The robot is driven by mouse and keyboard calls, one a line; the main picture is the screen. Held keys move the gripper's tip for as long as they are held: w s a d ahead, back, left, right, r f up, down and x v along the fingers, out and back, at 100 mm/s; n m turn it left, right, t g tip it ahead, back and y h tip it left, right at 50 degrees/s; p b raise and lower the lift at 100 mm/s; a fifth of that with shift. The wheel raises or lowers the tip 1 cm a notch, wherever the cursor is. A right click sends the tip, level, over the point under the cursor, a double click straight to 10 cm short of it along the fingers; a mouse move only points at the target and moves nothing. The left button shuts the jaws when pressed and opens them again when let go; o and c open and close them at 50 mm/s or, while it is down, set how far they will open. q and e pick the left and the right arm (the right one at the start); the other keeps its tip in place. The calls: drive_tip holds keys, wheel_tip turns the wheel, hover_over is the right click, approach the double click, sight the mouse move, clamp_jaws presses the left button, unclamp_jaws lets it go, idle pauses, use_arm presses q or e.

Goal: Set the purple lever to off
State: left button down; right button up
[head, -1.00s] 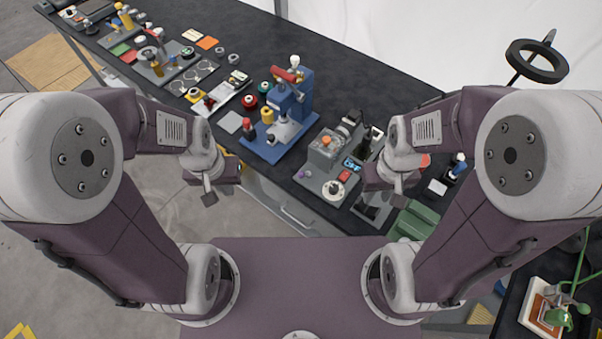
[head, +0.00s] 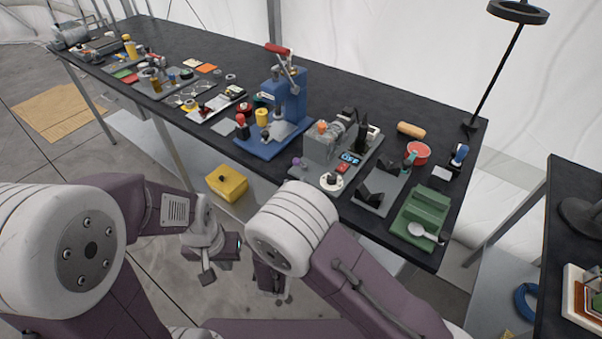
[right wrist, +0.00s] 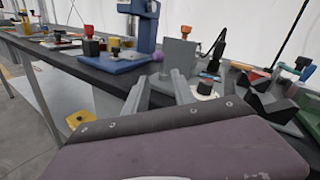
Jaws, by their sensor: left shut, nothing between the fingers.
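The small purple lever (head: 299,163) stands at the front left corner of a grey machine (head: 322,146) on the workbench. A blue sign (head: 350,158) reading OFF is on the same base plate. My left gripper (head: 208,277) is shut and empty, in front of the bench and well away from the lever.
A white dial with a black knob (head: 332,182) sits right of the lever. A blue press (head: 283,115) stands behind to the left. A grey stand (head: 380,188) and a green tray (head: 420,215) lie to the right. A yellow box (head: 227,183) is below the bench.

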sight(300, 163)
drive_tip(key=w, duration=0.3)
drive_tip(key=w+d, duration=0.1)
drive_tip(key=w, duration=0.4)
drive_tip(key=shift+w+d+r, duration=0.15)
drive_tip(key=shift+w+d, duration=0.1)
drive_tip(key=shift+w, duration=0.1)
